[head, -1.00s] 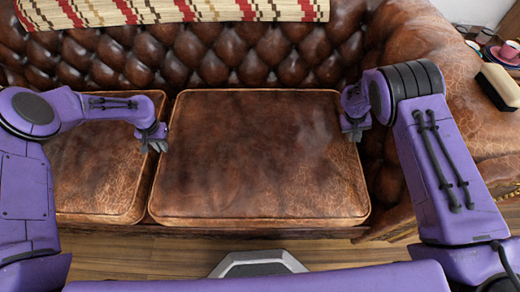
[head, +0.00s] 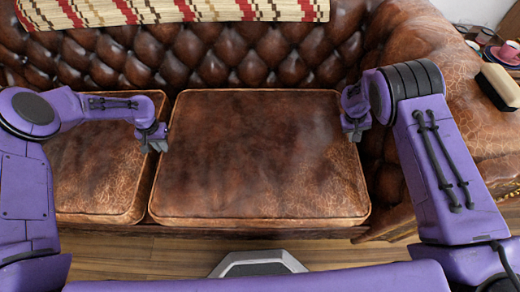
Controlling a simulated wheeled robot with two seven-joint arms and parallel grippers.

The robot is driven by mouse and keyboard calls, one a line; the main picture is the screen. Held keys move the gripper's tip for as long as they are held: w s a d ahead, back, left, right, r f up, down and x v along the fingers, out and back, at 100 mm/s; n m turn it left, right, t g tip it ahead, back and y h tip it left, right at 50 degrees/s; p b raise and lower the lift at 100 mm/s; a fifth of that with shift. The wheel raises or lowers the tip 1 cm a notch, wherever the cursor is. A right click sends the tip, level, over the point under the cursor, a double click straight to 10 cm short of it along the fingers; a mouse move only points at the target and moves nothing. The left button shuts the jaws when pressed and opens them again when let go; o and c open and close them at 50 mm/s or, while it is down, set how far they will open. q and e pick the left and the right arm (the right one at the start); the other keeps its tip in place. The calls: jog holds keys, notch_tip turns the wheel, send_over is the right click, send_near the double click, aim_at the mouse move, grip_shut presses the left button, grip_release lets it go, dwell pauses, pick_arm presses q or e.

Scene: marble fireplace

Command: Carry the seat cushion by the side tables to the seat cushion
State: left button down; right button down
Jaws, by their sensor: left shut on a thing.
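A large brown leather seat cushion (head: 262,160) lies flat on the sofa, between my two grippers. A second brown seat cushion (head: 95,180) lies to its left, partly covered by my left arm. My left gripper (head: 154,146) is at the left edge of the large cushion, by the gap between the cushions, and is shut on the large cushion. My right gripper (head: 355,132) is at the large cushion's right edge, beside the sofa arm. Its fingers are small and partly hidden, so I cannot tell whether they are shut.
The tufted sofa back (head: 240,55) rises behind the cushions, with a striped blanket (head: 170,12) over its top. The sofa's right arm (head: 440,70) is close to my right arm. A book-like block (head: 499,87) and small dishes (head: 508,52) are at the far right. Wooden floor (head: 150,258) shows in front.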

dwell(0.3)
